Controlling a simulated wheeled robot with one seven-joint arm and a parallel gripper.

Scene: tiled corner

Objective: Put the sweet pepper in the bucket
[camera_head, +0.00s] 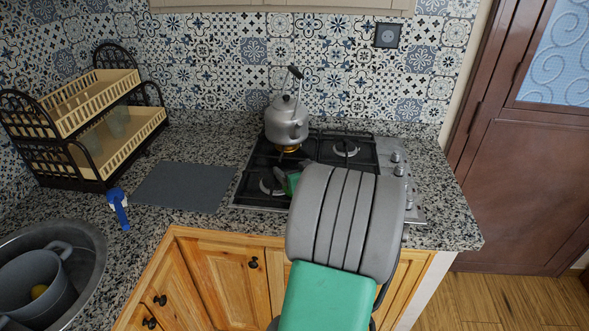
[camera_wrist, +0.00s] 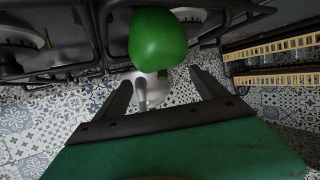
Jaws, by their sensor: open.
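The green sweet pepper (camera_wrist: 158,38) is just beyond my fingertips in the wrist view, by the hob. In the head view a small green patch (camera_head: 292,183) shows at the hob's front left, mostly hidden by my arm; I cannot tell whether it is the pepper or my gripper. My gripper (camera_wrist: 162,78) is open, with a finger on either side and nothing between them. I cannot tell whether a fingertip touches the pepper.
A grey kettle (camera_head: 286,122) stands on the back-left burner, with an orange glow under it. A two-tier dish rack (camera_head: 105,140) stands at the back left. A flat grey mat (camera_head: 183,187) lies clear left of the hob (camera_head: 367,160).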

